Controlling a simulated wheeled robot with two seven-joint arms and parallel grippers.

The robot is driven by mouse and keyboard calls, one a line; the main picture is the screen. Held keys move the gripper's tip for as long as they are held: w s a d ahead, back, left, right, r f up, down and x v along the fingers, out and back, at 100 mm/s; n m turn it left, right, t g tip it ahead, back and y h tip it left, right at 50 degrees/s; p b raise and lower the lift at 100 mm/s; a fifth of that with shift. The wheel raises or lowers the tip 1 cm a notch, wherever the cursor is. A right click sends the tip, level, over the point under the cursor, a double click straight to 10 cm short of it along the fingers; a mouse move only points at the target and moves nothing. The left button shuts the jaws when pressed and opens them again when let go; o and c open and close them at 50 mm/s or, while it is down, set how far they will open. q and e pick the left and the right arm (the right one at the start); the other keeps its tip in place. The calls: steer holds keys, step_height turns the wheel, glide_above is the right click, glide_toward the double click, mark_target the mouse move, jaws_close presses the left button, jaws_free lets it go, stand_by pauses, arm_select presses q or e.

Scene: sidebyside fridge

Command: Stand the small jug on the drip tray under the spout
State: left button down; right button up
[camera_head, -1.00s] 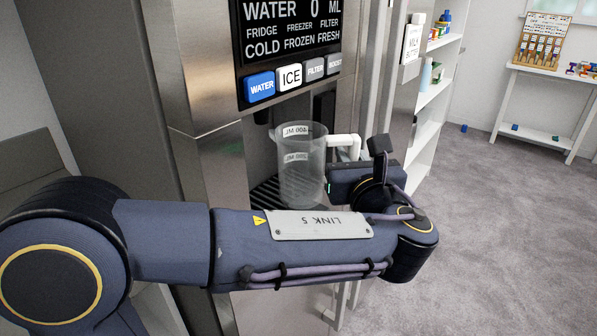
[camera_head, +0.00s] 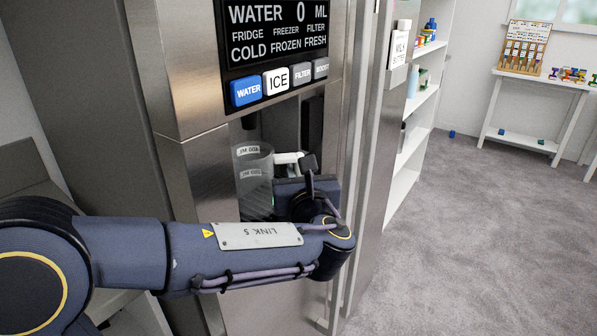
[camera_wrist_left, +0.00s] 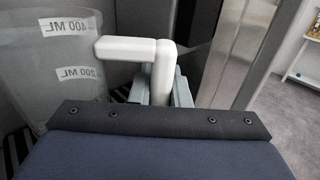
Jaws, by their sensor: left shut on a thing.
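The small jug (camera_head: 254,185) is a clear, upright measuring cup with 200 and 400 ML marks and a white handle (camera_head: 287,157). It is inside the fridge's dispenser recess, with its rim below the dark spout (camera_head: 249,121). My left gripper (camera_head: 290,178) is shut on the handle, at the jug's right; the left wrist view shows the fingers (camera_wrist_left: 165,86) around the handle's upright part. My forearm hides the jug's base in the head view. Dark slats of the drip tray (camera_wrist_left: 120,93) show beside the jug. I cannot tell if the base touches the tray. My right gripper is not in view.
The dispenser panel (camera_head: 280,84) with its buttons is above the recess. The recess's steel side edges are close to the jug and gripper. A white shelf (camera_head: 408,150) and a side table (camera_head: 540,84) stand at the right, with open carpet in front.

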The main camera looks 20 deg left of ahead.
arm_select(q)
steer(key=shift+f, duration=0.2)
steer(key=c, duration=1.4)
jaws_free()
steer(key=shift+o, duration=0.2)
steer(key=shift+r, duration=0.1)
steer(key=shift+d+r, duration=0.1)
steer(key=shift+r, duration=0.15)
steer(key=v, duration=1.2)
steer(key=shift+s+f, duration=0.1)
steer(key=shift+f, duration=0.05)
